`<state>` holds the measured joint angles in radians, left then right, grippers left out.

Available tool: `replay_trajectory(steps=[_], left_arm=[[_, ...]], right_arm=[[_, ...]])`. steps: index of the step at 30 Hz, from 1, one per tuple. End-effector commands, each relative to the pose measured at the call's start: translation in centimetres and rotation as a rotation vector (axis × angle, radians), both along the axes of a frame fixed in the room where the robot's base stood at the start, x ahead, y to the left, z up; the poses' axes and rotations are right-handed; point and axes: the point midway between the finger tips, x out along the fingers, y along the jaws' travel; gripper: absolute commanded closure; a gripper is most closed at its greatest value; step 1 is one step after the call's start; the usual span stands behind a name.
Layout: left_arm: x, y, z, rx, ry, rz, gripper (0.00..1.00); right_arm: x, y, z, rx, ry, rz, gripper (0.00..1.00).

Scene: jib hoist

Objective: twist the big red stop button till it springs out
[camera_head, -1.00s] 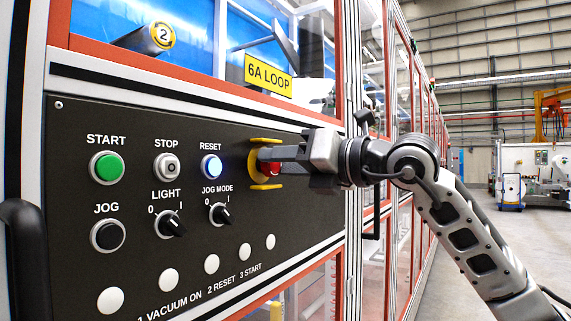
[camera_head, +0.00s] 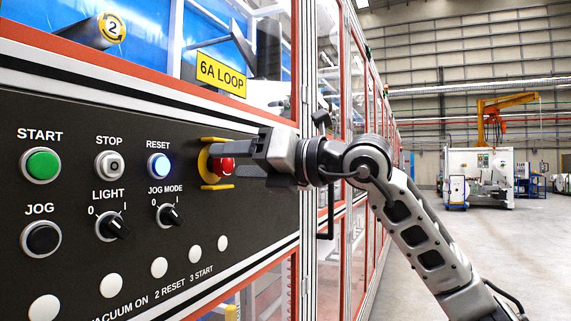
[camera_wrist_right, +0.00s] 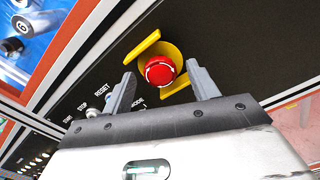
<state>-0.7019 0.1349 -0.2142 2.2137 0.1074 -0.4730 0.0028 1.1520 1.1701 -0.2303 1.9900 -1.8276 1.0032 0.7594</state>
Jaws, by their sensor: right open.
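The big red stop button (camera_head: 222,167) sits in a yellow guard (camera_head: 205,166) on the black control panel, right of the blue-lit reset button. In the right wrist view the red button (camera_wrist_right: 160,71) shows whole, with yellow guard bars (camera_wrist_right: 142,47) on two sides. My right gripper (camera_head: 247,160) is open in front of the button, partly covering it in the head view. In the wrist view its two fingers (camera_wrist_right: 163,90) stand apart on either side of the button's lower part in the picture, with nothing between them held. My left gripper is not in view.
The panel (camera_head: 60,130) carries a green start button (camera_head: 42,165), a stop button (camera_head: 109,164), a blue reset button (camera_head: 158,165), black knobs and several white buttons. A 6A LOOP sign (camera_head: 221,74) is above. Open floor (camera_head: 500,250) lies to the right.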

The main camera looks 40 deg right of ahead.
Motion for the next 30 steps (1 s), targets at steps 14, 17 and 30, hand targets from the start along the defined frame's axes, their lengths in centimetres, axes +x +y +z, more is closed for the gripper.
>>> replay_trajectory(steps=[14,17,30], left_arm=[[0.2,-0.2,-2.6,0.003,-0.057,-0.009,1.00],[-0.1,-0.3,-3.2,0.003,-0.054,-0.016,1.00],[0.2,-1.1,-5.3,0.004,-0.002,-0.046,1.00]], right_arm=[[-10.1,-4.2,-0.6,-0.001,-0.005,-0.004,0.41],[-11.7,-4.8,-0.4,0.000,-0.004,-0.002,0.41],[-13.5,-5.5,0.0,0.000,-0.002,0.001,0.41]])
